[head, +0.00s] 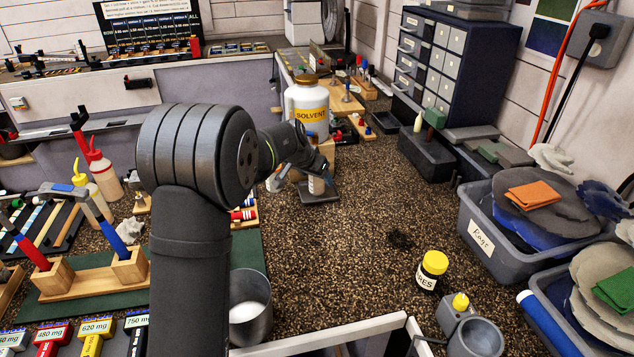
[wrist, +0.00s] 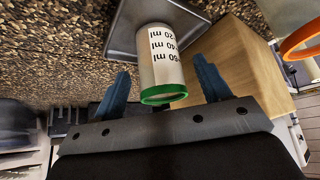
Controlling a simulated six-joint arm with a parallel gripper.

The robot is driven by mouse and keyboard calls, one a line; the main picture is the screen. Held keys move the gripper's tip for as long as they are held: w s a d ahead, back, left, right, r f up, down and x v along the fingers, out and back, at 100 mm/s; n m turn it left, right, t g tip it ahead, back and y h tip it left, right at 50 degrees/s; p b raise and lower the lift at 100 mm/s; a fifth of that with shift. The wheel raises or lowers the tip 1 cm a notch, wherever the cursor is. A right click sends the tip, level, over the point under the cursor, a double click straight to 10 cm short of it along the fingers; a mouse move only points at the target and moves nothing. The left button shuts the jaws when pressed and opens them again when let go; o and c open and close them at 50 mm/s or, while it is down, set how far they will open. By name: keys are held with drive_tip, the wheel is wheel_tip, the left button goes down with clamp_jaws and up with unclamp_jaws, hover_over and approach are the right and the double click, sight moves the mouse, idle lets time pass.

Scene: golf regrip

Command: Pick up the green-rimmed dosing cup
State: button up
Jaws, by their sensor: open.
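The green-rimmed dosing cup (wrist: 162,55) is a pale cylinder with printed ml marks. It stands on a dark square tray (wrist: 126,28). In the head view, the cup (head: 316,185) is partly hidden by my wrist, and the tray (head: 322,195) lies on the speckled bench. My gripper (wrist: 162,72) is open, with one blue finger on each side of the cup in the wrist view. A gap shows between each finger and the cup there. In the head view, my gripper (head: 290,178) is close to the cup, with its fingers partly hidden.
A wooden block (wrist: 245,65) stands close beside the cup. The white solvent jug (head: 308,105) is just behind. A metal beaker (head: 251,325), a yellow-lidded jar (head: 431,270) and a rag bin (head: 490,238) stand nearer. The bench right of the tray is mostly clear.

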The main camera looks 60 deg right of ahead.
drive_tip(key=c, duration=1.2)
drive_tip(key=shift+o, duration=0.2)
drive_tip(key=shift+r, duration=0.1)
drive_tip(key=shift+r, duration=0.5)
drive_tip(key=shift+a+r, duration=0.2)
drive_tip(key=shift+r, duration=0.05)
drive_tip(key=a, duration=1.7)
drive_tip(key=shift+a+f, duration=0.1)
drive_tip(key=shift+a, duration=0.25)
drive_tip(key=shift+d, duration=0.1)
